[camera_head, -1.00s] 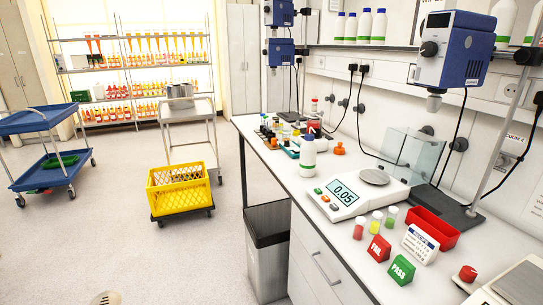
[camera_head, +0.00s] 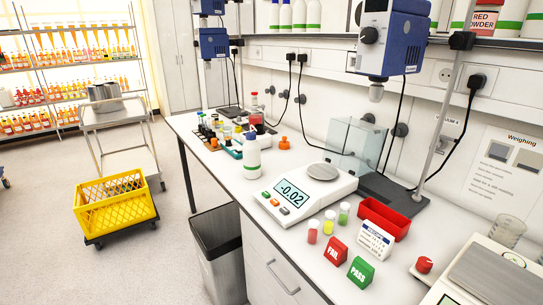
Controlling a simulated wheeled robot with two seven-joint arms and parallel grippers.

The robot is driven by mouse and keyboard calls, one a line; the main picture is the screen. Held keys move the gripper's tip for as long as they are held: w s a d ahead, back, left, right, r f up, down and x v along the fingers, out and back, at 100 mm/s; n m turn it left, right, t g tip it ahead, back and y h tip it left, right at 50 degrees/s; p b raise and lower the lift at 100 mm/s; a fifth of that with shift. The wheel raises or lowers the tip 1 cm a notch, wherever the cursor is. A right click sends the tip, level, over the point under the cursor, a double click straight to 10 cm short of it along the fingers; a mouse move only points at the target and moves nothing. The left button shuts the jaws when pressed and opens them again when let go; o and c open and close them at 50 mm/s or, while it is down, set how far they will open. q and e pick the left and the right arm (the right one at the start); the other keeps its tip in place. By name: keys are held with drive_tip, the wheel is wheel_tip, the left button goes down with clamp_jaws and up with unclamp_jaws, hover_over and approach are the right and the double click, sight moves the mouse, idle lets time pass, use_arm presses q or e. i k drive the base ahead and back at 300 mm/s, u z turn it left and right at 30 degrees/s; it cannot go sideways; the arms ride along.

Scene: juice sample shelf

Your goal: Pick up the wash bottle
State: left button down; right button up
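No bottle in view clearly shows the bent spout of a wash bottle, so I cannot tell which one it is. More white bottles with green bands (camera_head: 285,17) stand on the wall shelf. Neither of my grippers is in view.
The bench (camera_head: 225,175) carries a balance (camera_head: 303,192) reading -0.02, a red tray (camera_head: 384,219), sample vials, and PASS (camera_head: 361,272) and FAIL (camera_head: 333,252) blocks. A bin (camera_head: 217,245) stands against the bench front. A yellow crate (camera_head: 117,203) and a trolley (camera_head: 112,122) stand on open floor at left.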

sight(251, 148)
drive_tip(key=u, duration=1.7)
drive_tip(key=i, duration=0.8)
drive_tip(key=z, duration=2.55)
